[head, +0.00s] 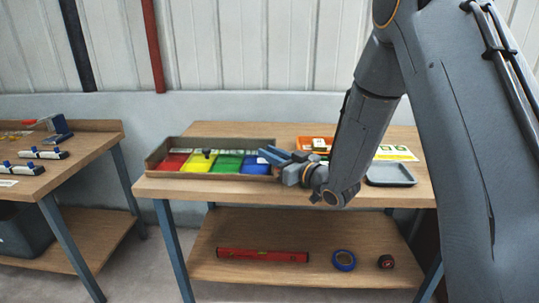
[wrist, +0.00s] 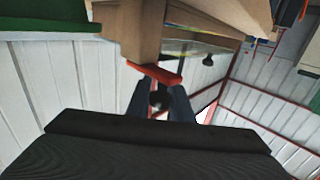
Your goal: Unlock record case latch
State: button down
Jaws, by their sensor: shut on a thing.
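The record case appears to be the shallow brown box (head: 163,154) on the workbench, with red, yellow, green and blue panels inside and a small dark knob on top. My gripper (head: 266,157) is at its right end, its blue fingers pointing left. In the wrist view, the case's brown wall (wrist: 140,35) lies ahead of my gripper (wrist: 160,96). A red bar, which looks like the latch (wrist: 155,73), crosses in front of the fingertips. A dark round knob (wrist: 159,100) sits between the fingers, which are shut on it. The latch is not distinguishable in the head view.
A grey tray (head: 390,175) and a yellow sheet (head: 395,153) lie right of my gripper on the workbench (head: 300,192). A red level (head: 262,256) and a blue tape roll (head: 344,260) lie on the lower shelf. Another bench (head: 95,155) stands left across a gap.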

jog(key=c, duration=1.6)
grip_release()
jog(key=shift+s+d, duration=0.1)
jog(key=b+v, duration=0.1)
jog(key=v, duration=0.6)
jog(key=shift+s+d, duration=0.2)
jog(key=shift+s, duration=0.05)
